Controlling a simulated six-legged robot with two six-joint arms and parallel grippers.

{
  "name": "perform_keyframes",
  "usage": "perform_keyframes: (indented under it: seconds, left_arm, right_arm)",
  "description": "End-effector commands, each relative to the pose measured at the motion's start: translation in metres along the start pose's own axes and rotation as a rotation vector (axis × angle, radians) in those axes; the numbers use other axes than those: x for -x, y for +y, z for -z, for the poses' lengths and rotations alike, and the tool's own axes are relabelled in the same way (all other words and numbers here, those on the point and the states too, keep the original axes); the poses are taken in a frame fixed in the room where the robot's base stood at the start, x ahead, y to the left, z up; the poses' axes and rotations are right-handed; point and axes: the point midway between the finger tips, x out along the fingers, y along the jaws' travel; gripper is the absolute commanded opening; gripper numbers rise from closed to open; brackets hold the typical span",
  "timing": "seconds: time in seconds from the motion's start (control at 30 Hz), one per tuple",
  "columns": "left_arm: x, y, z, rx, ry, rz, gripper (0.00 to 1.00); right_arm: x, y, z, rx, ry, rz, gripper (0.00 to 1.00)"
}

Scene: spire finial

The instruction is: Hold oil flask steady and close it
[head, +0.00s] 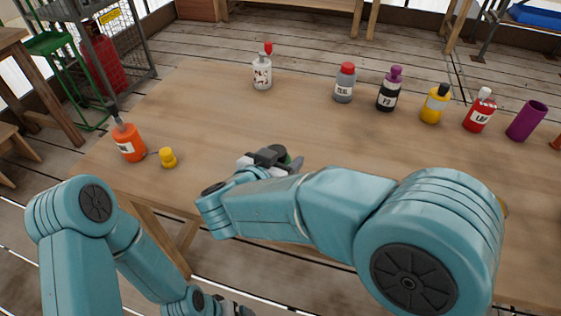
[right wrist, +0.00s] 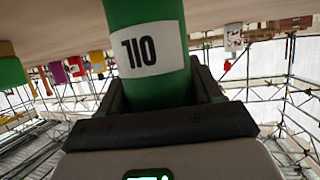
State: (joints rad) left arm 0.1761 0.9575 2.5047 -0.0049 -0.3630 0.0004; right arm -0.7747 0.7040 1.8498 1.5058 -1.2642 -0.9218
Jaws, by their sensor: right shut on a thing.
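The green oil flask (right wrist: 155,40) with a white label fills the top middle of the right wrist view, its lettering upside down. My right gripper (right wrist: 150,95) is shut around it. A small yellow cap-like piece (head: 168,157) is on the table at the left. My left gripper (head: 233,309) is at the bottom edge, cut off, below the table's front edge.
An orange bottle (head: 129,142) stands near the table's left edge. A white bottle (head: 262,75) with a red top stands at the back. Several more bottles and a purple cup (head: 526,121) line the back right. The table's (head: 220,125) middle is clear.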

Motion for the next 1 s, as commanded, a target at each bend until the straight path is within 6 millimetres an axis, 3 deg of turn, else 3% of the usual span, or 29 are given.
perform_keyframes:
  seconds: [0.37, 0.4, 0.47, 1.0]
  left_arm:
    - [0.0004, 0.0001, 0.0, 0.0, 0.0, 0.0, 0.95]
    - [0.0004, 0.0001, 0.0, 0.0, 0.0, 0.0, 0.95]
    - [0.0003, 0.0001, 0.0, 0.0, 0.0, 0.0, 0.95]
    - [0.0047, 0.0017, -0.0001, 0.0, 0.0, 0.0, 0.95]
  right_arm:
    - [-0.0011, -0.0001, -0.0026, -0.001, 0.0, 0.0, 0.0]
    - [-0.0014, -0.0001, -0.0036, -0.001, 0.0, 0.0, 0.68]
    - [-0.0013, -0.0001, -0.0033, -0.002, 0.0, 0.0, 0.88]
    - [0.0002, 0.0007, 0.0034, -0.001, 0.0, 0.001, 0.9]
